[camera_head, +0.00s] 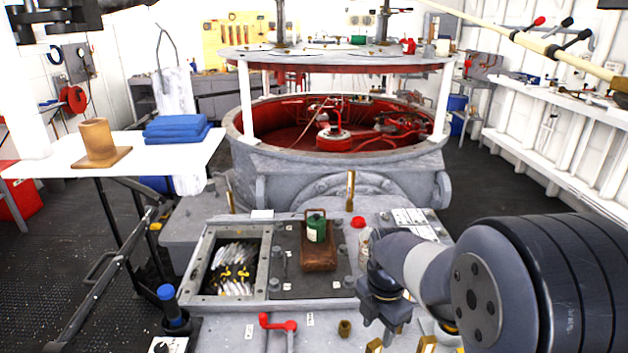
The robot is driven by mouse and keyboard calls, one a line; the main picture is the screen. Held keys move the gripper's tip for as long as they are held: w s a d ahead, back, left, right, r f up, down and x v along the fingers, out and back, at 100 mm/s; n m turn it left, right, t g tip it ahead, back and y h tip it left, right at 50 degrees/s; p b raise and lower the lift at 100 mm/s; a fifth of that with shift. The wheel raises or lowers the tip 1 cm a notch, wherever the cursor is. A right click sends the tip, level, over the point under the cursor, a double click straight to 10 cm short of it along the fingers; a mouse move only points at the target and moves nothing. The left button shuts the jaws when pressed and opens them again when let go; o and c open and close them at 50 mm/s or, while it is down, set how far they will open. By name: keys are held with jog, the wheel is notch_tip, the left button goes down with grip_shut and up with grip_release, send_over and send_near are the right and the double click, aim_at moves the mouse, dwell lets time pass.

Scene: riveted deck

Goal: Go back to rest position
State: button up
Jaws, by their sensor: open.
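My arm comes in from the lower right, and its dark grey links cover that part of the deck. My gripper (384,318) hangs at the end of it, pointing down above the riveted deck (228,318), right of the dark plate. It looks open and nothing shows between its fingers. The small gap between fingertips and deck is hard to judge. A green canister (316,229) with a handle stands on a brown leather-like holder (318,258) on the dark plate, to the left of my gripper.
A red-handled lever (278,323) and a brass fitting (344,327) stand left of my gripper. An open hatch (235,268) holds silvery items. A white table (55,165) at left carries a brown cup (97,138) and blue cloths (178,128). A large round well (342,165) stands behind.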

aim_at(375, 344)
notch_tip(375, 344, down, 6)
jog(key=shift+f, duration=0.1)
jog(key=shift+r+p, duration=0.3)
jog(key=shift+p, duration=0.1)
jog(key=shift+r, duration=0.1)
